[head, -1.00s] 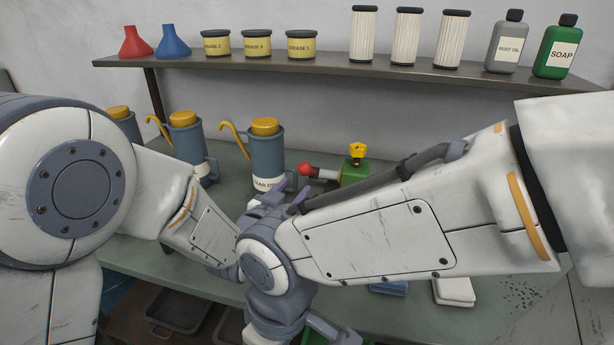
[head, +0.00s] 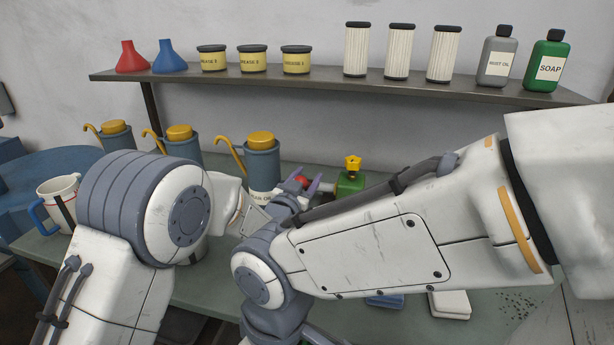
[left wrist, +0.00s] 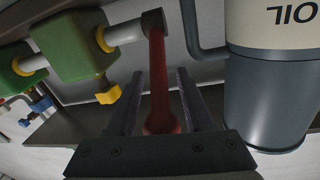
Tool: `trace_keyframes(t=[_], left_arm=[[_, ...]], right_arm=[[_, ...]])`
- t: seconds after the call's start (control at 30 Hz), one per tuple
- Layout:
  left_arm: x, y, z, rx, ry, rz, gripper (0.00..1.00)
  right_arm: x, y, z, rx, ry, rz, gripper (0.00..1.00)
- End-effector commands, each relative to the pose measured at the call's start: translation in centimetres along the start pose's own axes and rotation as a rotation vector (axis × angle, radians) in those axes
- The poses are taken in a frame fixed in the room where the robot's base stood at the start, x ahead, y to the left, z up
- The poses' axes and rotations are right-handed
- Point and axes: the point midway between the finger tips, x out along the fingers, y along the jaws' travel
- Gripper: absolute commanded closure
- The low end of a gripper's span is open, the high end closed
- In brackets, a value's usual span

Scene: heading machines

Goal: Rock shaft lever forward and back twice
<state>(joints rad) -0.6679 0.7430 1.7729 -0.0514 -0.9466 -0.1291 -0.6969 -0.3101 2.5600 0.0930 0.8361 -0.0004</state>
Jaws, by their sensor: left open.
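The shaft lever, with a red knob (head: 302,181), sits at the left end of a green block (head: 350,183) with a yellow top on the bench. In the left wrist view the lever is a red rod (left wrist: 157,80) fixed to a dark end piece on a pale shaft (left wrist: 125,32). My left gripper (head: 304,187) is at the lever, partly hidden behind my right arm. In the left wrist view its open fingers (left wrist: 160,105) stand on either side of the rod, with gaps visible. My right arm crosses the foreground; its gripper is not visible.
An oil can (head: 262,165) stands just left of the lever, and close beside my gripper in the left wrist view (left wrist: 265,95). More cans (head: 180,150) and a white jug (head: 60,195) stand farther left. A shelf (head: 330,84) with bottles runs above.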

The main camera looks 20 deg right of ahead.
Motion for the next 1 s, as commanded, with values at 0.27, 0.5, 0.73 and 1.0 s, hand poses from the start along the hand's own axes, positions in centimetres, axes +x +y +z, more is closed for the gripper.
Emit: trace_keyframes(t=[0.27,0.5,0.73,1.0], left_arm=[[0.14,0.01,0.03,0.000,-0.001,0.000,0.48],[0.12,0.01,0.02,0.000,-0.001,0.000,1.00],[0.11,0.00,0.02,0.000,-0.001,0.000,1.00],[0.10,0.00,0.02,0.000,-0.001,0.000,1.00]], right_arm=[[-0.01,0.00,0.00,0.000,0.000,0.000,1.00],[-0.01,0.00,0.00,0.000,0.000,0.000,1.00],[-0.01,0.00,0.00,0.000,0.000,0.000,1.00],[-0.01,0.00,0.00,0.000,0.000,0.000,1.00]])
